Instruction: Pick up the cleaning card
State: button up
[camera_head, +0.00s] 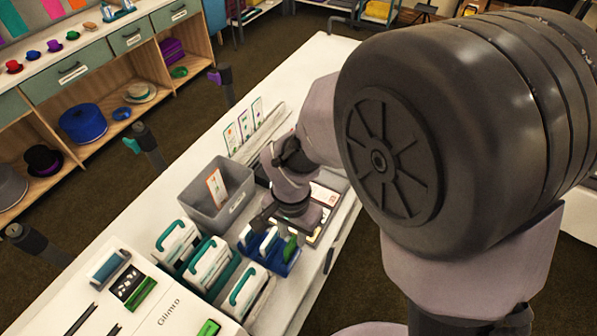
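My gripper (283,217) points down over the white table, at the right of the grey bin and just above a blue holder (287,262). The arm hides part of the area around it, and I cannot see whether the fingers are open or shut. A white card with orange print (215,187) leans upright inside the grey bin (203,215). Several similar cards (244,124) stand in a row behind my wrist. I cannot read which one is the cleaning card. Flat dark-edged trays with pale papers (328,196) lie partly hidden beside the gripper.
White cases with teal handles (210,264) stand in front of the bin. A white board marked "Glimro" (165,315) carries small items at the near left. A shelf unit with hats (84,122) stands at the upper left.

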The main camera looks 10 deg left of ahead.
aim_at(290, 249)
jog(key=f, duration=0.2)
jog(key=f+b, duration=0.1)
jog(key=f, duration=0.1)
jog(key=f+b, duration=0.1)
jog(key=shift+s+a+f, duration=0.35)
jog(key=shift+s+f, duration=0.05)
jog(key=shift+f, duration=0.4)
jog(key=shift+r, duration=0.1)
grip_shut()
